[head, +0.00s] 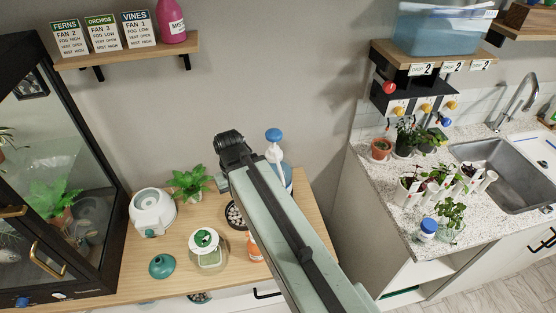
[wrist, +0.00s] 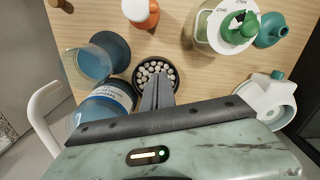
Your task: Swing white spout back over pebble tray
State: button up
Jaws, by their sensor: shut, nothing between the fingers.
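The pebble tray (wrist: 155,64) is a round black dish of pale pebbles in the wrist view. In the head view it is mostly hidden behind my arm, and part of its rim and pebbles shows (head: 235,216). A wash bottle with a blue and white label (wrist: 108,100) stands left of the tray in the wrist view; its blue cap shows in the head view (head: 274,134). The white spout (wrist: 40,112) curves out at the far left of the wrist view, away from the tray. My gripper (wrist: 157,80) is shut and empty, its fingers appearing over the tray's near edge.
An orange-labelled bottle (head: 254,248), a green-lidded jar (head: 207,250), a teal funnel-like piece (head: 162,266), a white appliance (head: 152,211) and a fern (head: 190,181) share the wooden top. A glass cabinet (head: 60,150) stands left. A counter with seedlings (head: 415,190) is right.

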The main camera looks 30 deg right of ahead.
jog(key=o, duration=0.5)
jog(key=shift+a, duration=0.1)
jog(key=shift+o, duration=0.5)
jog(key=shift+w+a+r+n+y+p, duration=0.2)
jog(key=shift+w+r+n+y+p, duration=0.2)
jog(key=shift+w+r+p, duration=0.45)
jog(key=m+y+p, duration=0.1)
jog(key=m+p, duration=0.3)
jog(key=p, duration=0.8)
send_near(280, 167)
jog(key=shift+t, duration=0.3)
jog(key=f+b, duration=0.5)
jog(key=a+f+b, duration=0.1)
jog(key=f+b, duration=0.1)
jog(key=f, duration=0.1)
jog(key=shift+a+b, duration=0.1)
jog(key=shift+b, duration=0.3)
jog(key=shift+r, duration=0.1)
grip_shut()
